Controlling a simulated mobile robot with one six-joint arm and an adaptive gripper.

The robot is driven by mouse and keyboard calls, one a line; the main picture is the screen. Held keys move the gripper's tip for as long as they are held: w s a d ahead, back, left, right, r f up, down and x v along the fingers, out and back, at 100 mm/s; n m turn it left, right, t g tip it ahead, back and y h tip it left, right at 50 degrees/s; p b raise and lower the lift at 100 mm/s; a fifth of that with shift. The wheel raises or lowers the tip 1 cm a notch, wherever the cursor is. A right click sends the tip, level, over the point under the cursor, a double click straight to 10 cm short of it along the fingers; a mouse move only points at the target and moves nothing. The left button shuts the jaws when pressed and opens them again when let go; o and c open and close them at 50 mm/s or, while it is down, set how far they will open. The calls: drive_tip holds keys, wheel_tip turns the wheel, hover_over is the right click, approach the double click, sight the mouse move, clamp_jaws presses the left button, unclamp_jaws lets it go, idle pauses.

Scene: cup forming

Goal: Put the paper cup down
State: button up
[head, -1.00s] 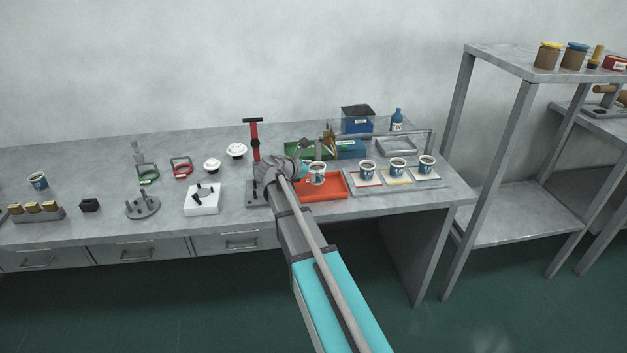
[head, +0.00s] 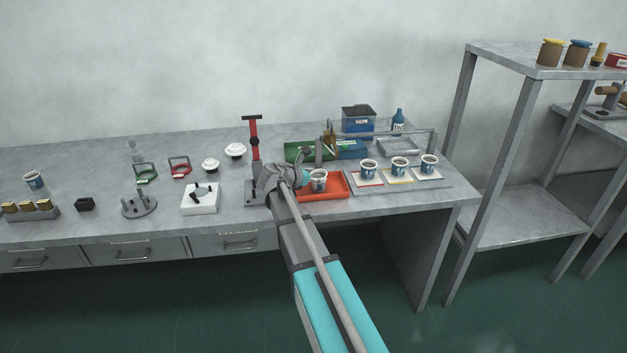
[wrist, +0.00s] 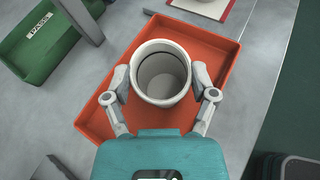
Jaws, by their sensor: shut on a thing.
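The paper cup (wrist: 161,73) is white inside and upright, seen from above in the wrist view. In the head view the same cup (head: 319,181) shows a white and blue side over the orange tray (head: 338,192). My gripper (wrist: 161,86) is shut on the cup, one finger on each side. The orange tray (wrist: 87,122) lies under the cup and surrounds it in the wrist view. I cannot tell whether the cup's base touches the tray floor, as the base is hidden.
A green bin (wrist: 38,45) marked PASS lies behind. A red-handled press (head: 254,140) stands close to the left. A metal frame (head: 385,133) rises behind.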

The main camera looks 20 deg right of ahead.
drive_tip(key=shift+f, duration=0.2)
drive_tip(key=o, duration=0.7)
drive_tip(key=shift+r, duration=0.25)
drive_tip(key=shift+s+a+r, duration=0.1)
drive_tip(key=shift+a+r, duration=0.05)
drive_tip(key=shift+a, duration=0.15)
drive_tip(key=p+v, duration=0.4)
drive_tip(key=v, duration=0.7)
drive_tip(key=shift+a, duration=0.15)
